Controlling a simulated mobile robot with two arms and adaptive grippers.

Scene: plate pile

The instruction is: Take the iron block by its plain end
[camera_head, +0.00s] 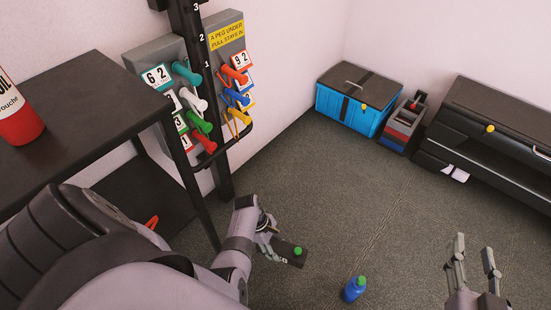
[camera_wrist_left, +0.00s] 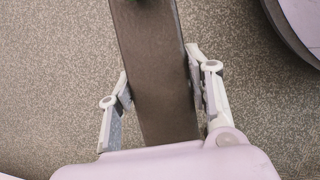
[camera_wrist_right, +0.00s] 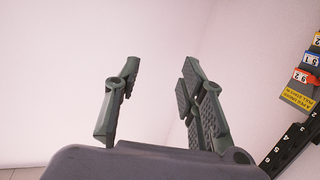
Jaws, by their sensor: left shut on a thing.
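My left gripper (camera_head: 268,246) is shut on the block, away from the green knob. The block's near end is hidden by the gripper body. My right gripper (camera_head: 473,262) is open and empty at the lower right, its fingers also apart in the right wrist view (camera_wrist_right: 160,85).
A blue bottle (camera_head: 354,289) with a green cap stands on the floor, right of the block. A dark table (camera_head: 80,100) bears a red-and-white container (camera_head: 15,112). A peg rack (camera_head: 165,62) hangs on the wall. A blue box (camera_head: 345,104) and black drawers (camera_head: 480,130) stand behind.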

